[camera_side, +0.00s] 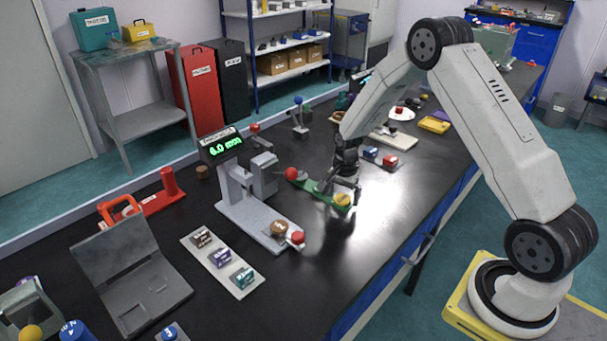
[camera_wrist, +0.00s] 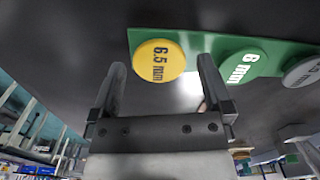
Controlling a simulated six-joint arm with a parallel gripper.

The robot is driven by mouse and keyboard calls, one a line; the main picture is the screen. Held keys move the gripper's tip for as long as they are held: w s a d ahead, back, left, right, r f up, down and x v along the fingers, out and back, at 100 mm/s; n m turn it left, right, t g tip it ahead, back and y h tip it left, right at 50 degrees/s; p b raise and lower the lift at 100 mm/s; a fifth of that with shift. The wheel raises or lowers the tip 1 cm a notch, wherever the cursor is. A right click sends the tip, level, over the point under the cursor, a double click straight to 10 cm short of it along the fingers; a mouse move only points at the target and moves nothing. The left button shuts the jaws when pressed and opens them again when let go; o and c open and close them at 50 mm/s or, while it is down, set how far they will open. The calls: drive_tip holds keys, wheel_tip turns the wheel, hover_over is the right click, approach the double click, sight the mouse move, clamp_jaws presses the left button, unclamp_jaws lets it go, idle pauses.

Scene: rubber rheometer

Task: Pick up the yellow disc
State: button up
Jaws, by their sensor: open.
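The yellow disc (camera_side: 343,200) sits at the near right end of a green strip (camera_side: 318,194) on the black bench. In the wrist view the yellow disc (camera_wrist: 158,61) is marked "6.5 mm" and appears between my two fingers. A green disc (camera_wrist: 240,67) marked "6 mm" and a partly cut-off grey disc (camera_wrist: 302,72) lie along the same green strip. My gripper (camera_side: 344,187) points down over the yellow disc, with fingers apart and nothing held. It also shows open in the wrist view (camera_wrist: 161,68). Whether the fingertips touch the disc cannot be told.
A grey thickness gauge (camera_side: 262,215) with a "6.0 mm" display (camera_side: 222,145) stands to the left, near the strip. A red ball (camera_side: 291,174) is close to the strip's far end.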

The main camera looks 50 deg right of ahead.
idle(0.3)
drive_tip(key=c, duration=1.2)
drive_tip(key=shift+r, duration=0.15)
drive_tip(key=shift+r, duration=0.55)
drive_tip(key=s+a+r, duration=0.3)
drive_tip(key=s+r, duration=0.9)
drive_tip(key=s, duration=0.1)
drive_tip(key=shift+s+a, duration=0.25)
drive_tip(key=shift+a, duration=0.1)
